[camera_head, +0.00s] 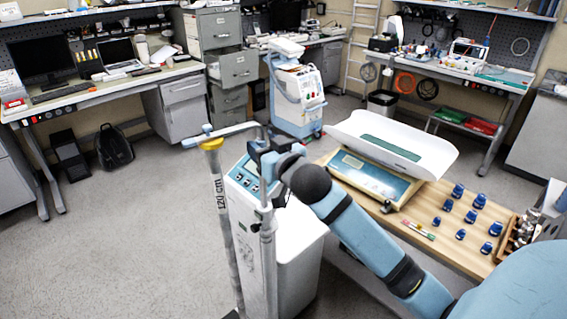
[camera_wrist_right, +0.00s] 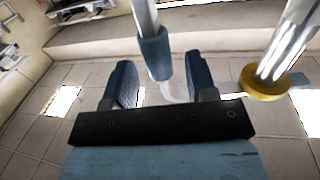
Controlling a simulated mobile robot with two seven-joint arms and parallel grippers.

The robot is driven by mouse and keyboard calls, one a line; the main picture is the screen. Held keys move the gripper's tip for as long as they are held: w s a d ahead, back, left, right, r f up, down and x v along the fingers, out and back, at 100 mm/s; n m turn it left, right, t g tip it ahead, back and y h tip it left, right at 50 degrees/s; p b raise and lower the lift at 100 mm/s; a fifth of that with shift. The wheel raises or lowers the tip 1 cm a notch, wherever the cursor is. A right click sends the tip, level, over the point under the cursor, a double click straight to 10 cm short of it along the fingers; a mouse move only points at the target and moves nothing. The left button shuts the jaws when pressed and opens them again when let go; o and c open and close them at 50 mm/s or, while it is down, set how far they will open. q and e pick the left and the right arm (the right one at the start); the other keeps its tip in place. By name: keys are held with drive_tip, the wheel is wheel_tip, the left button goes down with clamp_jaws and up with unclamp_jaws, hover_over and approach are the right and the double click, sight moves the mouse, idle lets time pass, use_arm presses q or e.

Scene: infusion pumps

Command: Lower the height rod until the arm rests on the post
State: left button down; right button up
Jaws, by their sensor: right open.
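The height rod (camera_head: 267,245) is a grey metal pole standing beside the white scale column. Its light-blue arm (camera_head: 232,131) reaches left from the top, over the yellow cap of the post (camera_head: 220,200), which is marked 120 cm. Only a very small gap, if any, shows between arm and cap; I cannot tell whether they touch. In the right wrist view the rod's blue sleeve (camera_wrist_right: 154,58) shows between the fingers of my right gripper (camera_wrist_right: 163,88), which is open around it. The yellow-capped post (camera_wrist_right: 275,75) is to the right. My left gripper is out of view.
The scale column with its display panel (camera_head: 251,177) stands close by the rod. A wooden table (camera_head: 420,218) at the right holds a baby scale (camera_head: 392,145) and several blue weights. A wheeled device (camera_head: 296,98) stands behind.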

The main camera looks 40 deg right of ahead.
drive_tip(key=s+b, duration=0.1)
drive_tip(key=s, duration=0.9)
drive_tip(key=shift+s+a, duration=0.15)
drive_tip(key=shift+a, duration=0.25)
